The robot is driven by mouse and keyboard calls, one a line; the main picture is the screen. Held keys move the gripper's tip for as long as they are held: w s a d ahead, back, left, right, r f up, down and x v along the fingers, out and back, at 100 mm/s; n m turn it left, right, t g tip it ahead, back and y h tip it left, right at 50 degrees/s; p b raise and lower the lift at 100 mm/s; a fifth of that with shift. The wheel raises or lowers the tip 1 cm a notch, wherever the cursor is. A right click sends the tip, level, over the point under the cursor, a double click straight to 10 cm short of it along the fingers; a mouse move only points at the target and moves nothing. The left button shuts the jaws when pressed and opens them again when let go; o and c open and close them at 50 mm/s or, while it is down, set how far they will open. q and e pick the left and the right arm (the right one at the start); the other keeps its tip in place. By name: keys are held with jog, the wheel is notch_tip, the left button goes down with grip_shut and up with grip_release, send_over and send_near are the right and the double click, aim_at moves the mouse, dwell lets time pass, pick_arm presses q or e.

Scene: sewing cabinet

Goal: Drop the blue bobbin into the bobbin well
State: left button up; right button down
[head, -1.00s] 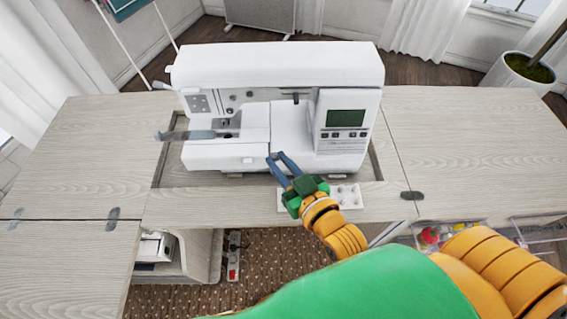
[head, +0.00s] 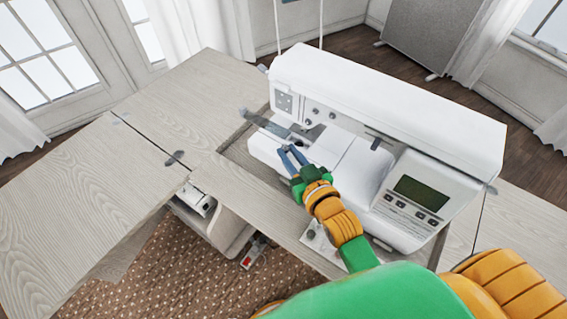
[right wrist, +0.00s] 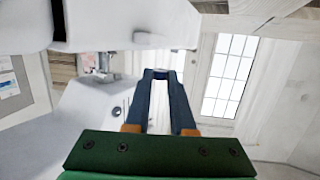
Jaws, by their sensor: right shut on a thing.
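The white sewing machine (head: 400,100) sits in the cabinet top. The bobbin well cannot be made out with certainty in either view. My left gripper is not in view.
A white tray (head: 312,238) lies on the cabinet's front edge, partly behind my right arm. A grey strip (head: 265,123) juts left from the needle area. The machine's screen housing (head: 412,195) rises to the right. The left wooden leaf (head: 165,110) is clear.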

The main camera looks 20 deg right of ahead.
aim_at(301, 150)
jog(key=w+d, duration=0.1)
jog(key=d, duration=0.1)
jog(key=w+d+f+b, duration=0.1)
jog(key=shift+w+d+f, duration=0.1)
jog(key=shift+w+d, duration=0.25)
jog(key=shift+w, duration=0.05)
jog(key=shift+w+d, duration=0.1)
jog(key=shift+d, duration=0.05)
jog(key=shift+r, duration=0.3)
jog(key=shift+w+r, duration=0.1)
jog(key=shift+d+r, duration=0.25)
jog(key=shift+r, duration=0.05)
jog(key=c, duration=0.7)
grip_release()
